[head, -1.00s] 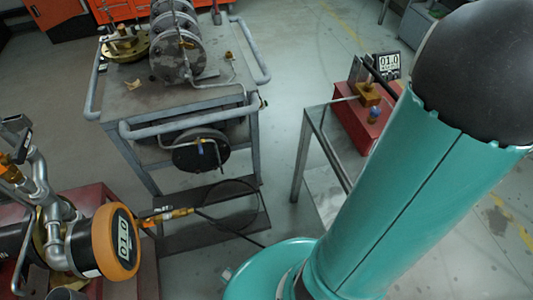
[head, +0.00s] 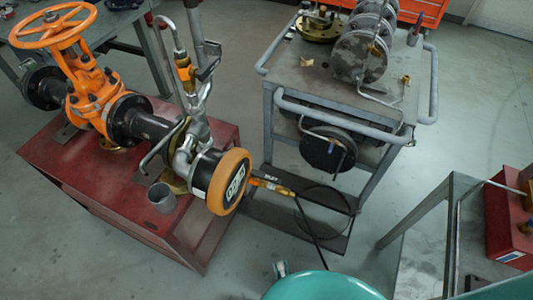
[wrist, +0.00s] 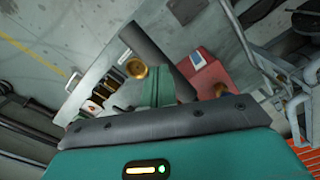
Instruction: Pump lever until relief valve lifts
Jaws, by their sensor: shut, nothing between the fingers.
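In the wrist view the red box (wrist: 212,68) lies beyond my gripper (wrist: 157,78), which is shut and empty. A thick dark bar (wrist: 150,42), which looks like the pump lever, runs diagonally close by the fingers; I cannot tell if they touch it. A brass fitting that may be the relief valve (head: 185,72) stands on the pipework. The orange-rimmed digital gauge (head: 231,182) faces right; its reading is not legible.
The orange handwheel valve (head: 85,75) sits on a red plinth (head: 105,205). A grey cart (head: 315,80) with flanges stands at the back. A black hose (head: 312,232) runs from the gauge fitting across the floor. A metal stand (head: 440,215) is beside the pump.

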